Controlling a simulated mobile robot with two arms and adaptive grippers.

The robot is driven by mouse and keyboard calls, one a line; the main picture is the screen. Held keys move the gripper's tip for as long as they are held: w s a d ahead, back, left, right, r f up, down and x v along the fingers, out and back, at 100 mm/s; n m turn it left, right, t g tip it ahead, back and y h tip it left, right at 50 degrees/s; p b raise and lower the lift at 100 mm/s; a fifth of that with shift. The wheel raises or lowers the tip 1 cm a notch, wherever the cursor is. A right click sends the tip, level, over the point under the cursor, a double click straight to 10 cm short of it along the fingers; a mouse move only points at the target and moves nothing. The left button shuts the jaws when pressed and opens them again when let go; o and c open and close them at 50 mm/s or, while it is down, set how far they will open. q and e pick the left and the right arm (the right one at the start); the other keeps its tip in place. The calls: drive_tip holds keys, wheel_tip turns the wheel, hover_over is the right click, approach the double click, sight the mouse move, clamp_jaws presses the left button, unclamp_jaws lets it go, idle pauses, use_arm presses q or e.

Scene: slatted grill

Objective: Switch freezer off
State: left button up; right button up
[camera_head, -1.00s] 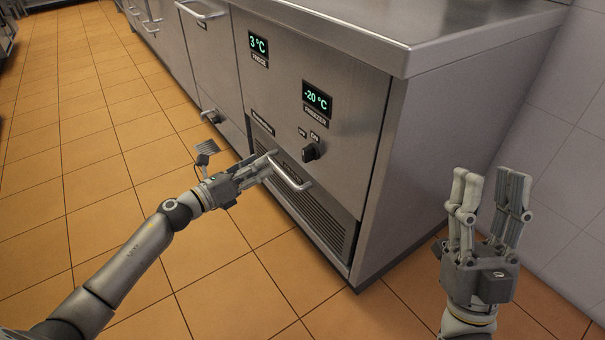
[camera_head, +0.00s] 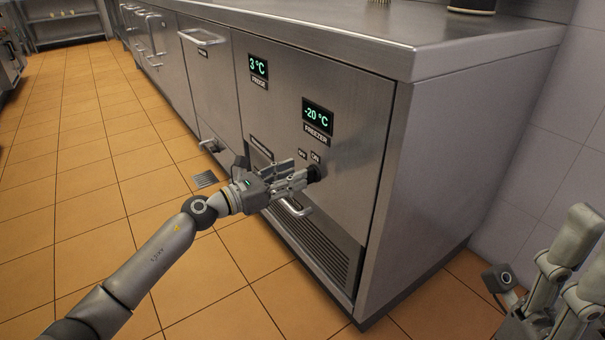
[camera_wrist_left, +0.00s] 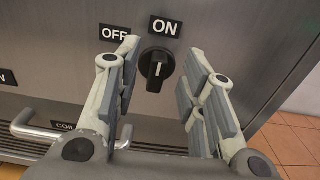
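The freezer switch is a black rotary knob (camera_wrist_left: 156,70) on the steel front panel, between my left fingers in the left wrist view. Its white mark points up toward the ON label (camera_wrist_left: 165,27); the OFF label (camera_wrist_left: 114,34) is to the left. In the head view the knob (camera_head: 314,173) sits below the freezer display (camera_head: 317,117), which reads -20 °C. My left gripper (camera_head: 302,178) is open at the knob, fingers on either side; I cannot tell whether they touch it. My right gripper (camera_head: 573,268) is at the lower right with its fingers apart, partly cut off by the frame.
A bar handle (camera_head: 296,208) and vent grille (camera_head: 325,250) lie below the knob. The fridge display (camera_head: 258,67) reads 3 °C at the left. The counter top (camera_head: 330,30) overhangs the panel. The tiled floor (camera_head: 80,200) at the left is clear.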

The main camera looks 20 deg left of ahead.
sight(309, 176)
use_arm(q)
drive_tip(key=shift+x, duration=1.75)
drive_tip(key=shift+c, duration=0.4)
clamp_jaws()
